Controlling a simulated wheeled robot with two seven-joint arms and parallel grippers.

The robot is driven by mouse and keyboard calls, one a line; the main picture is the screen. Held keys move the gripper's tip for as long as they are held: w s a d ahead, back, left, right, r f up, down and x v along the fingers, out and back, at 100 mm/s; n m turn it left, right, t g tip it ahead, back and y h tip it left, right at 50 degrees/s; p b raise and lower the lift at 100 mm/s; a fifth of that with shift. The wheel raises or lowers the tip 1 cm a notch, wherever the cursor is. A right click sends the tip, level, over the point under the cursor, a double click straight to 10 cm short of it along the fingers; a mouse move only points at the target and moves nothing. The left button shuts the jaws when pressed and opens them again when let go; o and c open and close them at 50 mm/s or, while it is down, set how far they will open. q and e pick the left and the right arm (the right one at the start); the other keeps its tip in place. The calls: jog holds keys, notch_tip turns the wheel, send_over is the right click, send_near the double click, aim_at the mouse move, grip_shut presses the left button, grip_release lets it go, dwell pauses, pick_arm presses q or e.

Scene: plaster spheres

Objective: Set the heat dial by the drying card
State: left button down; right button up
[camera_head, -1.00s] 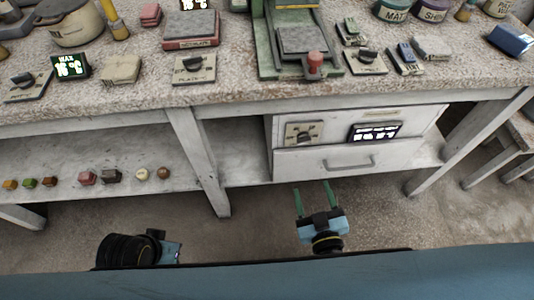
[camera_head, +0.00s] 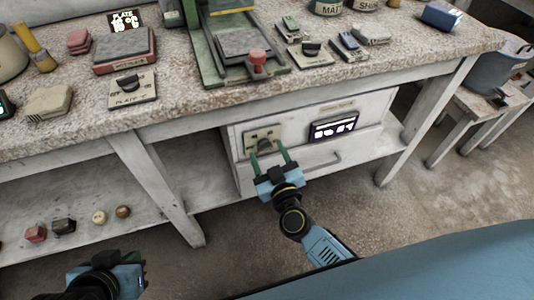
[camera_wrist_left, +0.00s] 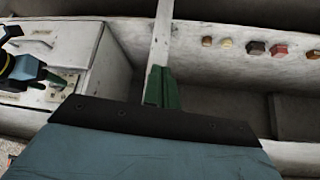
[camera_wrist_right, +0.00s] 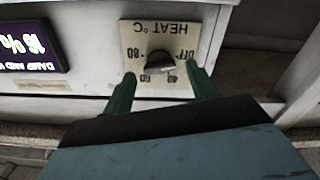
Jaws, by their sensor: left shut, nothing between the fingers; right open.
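The heat dial is a dark knob (camera_wrist_right: 160,62) on a beige plate (camera_wrist_right: 186,32) marked HEAT °C, with OFF, 40, 60 and 80, upside down in the right wrist view. In the head view its plate (camera_head: 262,136) is on the front of the white cabinet under the bench. My right gripper (camera_head: 270,158) is open, its green fingers just short of the plate with the knob between them in view. I cannot tell which mark the knob points at. My left gripper (camera_wrist_left: 162,88) is shut and empty, away from the dial. I cannot make out a drying card.
A lit display (camera_head: 334,127) sits right of the dial; the right wrist view shows "DAMP AND" on it. A drawer handle (camera_head: 322,163) is below. Another dial, marked PLATE (camera_head: 132,88), and a green press (camera_head: 240,55) are on the bench. A bench leg (camera_head: 158,185) stands left of the cabinet.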

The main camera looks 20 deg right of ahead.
jog(key=shift+w, duration=0.6)
pick_arm(q)
jog(key=shift+w+d+r+t, duration=0.25)
jog(key=shift+w+r+t, duration=0.25)
jog(key=shift+w, duration=0.2)
pick_arm(e)
jog(key=c, duration=1)
pick_arm(q)
jog(key=shift+f, duration=0.1)
jog(key=shift+s, duration=0.1)
